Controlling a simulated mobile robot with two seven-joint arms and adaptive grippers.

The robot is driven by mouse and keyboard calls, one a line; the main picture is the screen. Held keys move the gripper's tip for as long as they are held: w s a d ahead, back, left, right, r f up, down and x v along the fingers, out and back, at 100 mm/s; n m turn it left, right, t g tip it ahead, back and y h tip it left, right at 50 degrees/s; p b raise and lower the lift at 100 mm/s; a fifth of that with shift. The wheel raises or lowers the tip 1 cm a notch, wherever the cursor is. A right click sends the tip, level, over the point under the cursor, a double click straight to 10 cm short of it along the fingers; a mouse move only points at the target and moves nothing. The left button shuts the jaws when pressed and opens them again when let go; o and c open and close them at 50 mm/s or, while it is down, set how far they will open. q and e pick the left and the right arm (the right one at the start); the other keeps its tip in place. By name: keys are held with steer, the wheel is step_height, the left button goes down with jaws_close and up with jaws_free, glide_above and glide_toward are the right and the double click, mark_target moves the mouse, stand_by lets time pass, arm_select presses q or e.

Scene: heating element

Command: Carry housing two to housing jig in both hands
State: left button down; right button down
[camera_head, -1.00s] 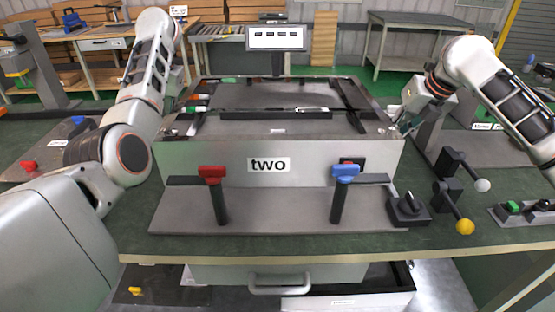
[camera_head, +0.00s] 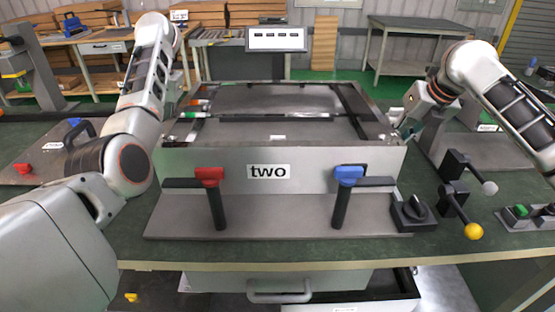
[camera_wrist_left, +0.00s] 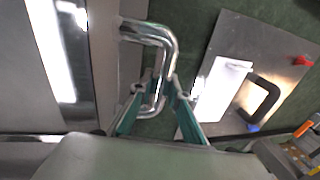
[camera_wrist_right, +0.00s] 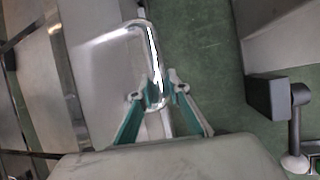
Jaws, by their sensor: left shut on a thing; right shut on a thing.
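Housing two (camera_head: 215,160) is a large grey open-framed metal box with a "two" label on its front, in the middle of the head view. It appears over the grey jig plate (camera_head: 280,218), which has a red-handled clamp (camera_head: 210,178) and a blue-handled clamp (camera_head: 348,177) in front of the box. My left gripper (camera_wrist_left: 156,90) is shut on the chrome handle (camera_wrist_left: 165,40) on the housing's side. In the head view it is hidden behind my arm. My right gripper (camera_wrist_right: 158,92) is shut on the other chrome handle (camera_wrist_right: 152,45); the head view shows it at the housing's right side.
A black knob box (camera_head: 411,212) and levers with a yellow ball (camera_head: 473,231) and a grey ball (camera_head: 489,188) stand right of the plate. A display (camera_head: 276,39) stands behind the housing. Another plate with a red handle (camera_head: 22,169) lies at left.

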arm_select(q)
steer(key=shift+a+r, duration=0.15)
steer(key=shift+a, duration=0.05)
arm_select(e)
steer(key=shift+w+d+r, duration=0.1)
steer(key=shift+d+r, duration=0.05)
steer(key=shift+d, duration=0.15)
